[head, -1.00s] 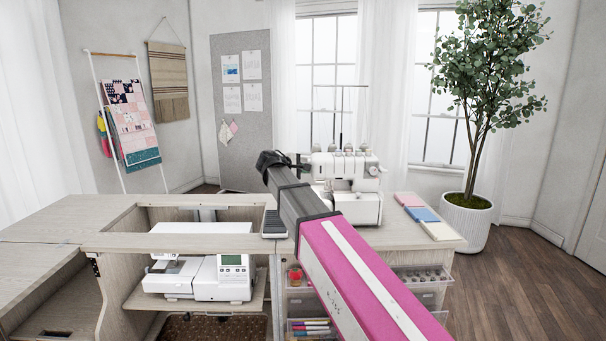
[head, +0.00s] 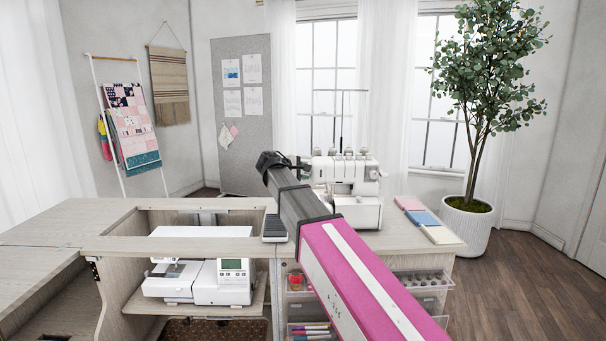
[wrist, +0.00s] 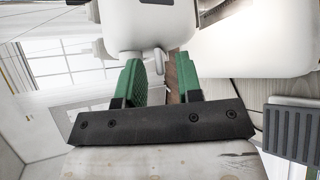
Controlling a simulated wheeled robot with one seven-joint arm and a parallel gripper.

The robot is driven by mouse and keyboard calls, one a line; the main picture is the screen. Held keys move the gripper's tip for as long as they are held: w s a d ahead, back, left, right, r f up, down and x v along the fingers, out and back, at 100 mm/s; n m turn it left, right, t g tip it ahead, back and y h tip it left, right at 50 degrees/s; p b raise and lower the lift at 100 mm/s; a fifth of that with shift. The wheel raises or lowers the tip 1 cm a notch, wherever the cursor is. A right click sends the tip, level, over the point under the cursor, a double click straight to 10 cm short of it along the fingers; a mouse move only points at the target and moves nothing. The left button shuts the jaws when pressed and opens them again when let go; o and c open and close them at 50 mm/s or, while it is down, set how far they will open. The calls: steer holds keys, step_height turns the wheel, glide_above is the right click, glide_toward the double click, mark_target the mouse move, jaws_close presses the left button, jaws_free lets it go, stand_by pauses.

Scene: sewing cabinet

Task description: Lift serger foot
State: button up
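The white serger (head: 345,174) stands on the cabinet top, partly hidden behind my arm in the head view. In the wrist view its white body (wrist: 240,40) fills the top. My gripper (wrist: 160,68) has two green fingers that stand apart, just below the serger's underside. A small white lever-like part (wrist: 161,62) hangs from the body near the gap between the fingertips. I cannot tell whether a finger touches it. The serger foot itself cannot be made out. In the head view my gripper is hidden by the wrist.
A grey ribbed pad (head: 274,228) lies on the cabinet top left of my arm, and shows at right in the wrist view (wrist: 291,131). A white sewing machine (head: 205,280) sits on the lower shelf. Folded fabrics (head: 424,218) lie right of the serger.

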steer(key=shift+s, duration=0.1)
steer(key=v, duration=1)
steer(key=shift+s+a, duration=0.15)
steer(key=shift+a, duration=0.15)
steer(key=shift+r, duration=0.15)
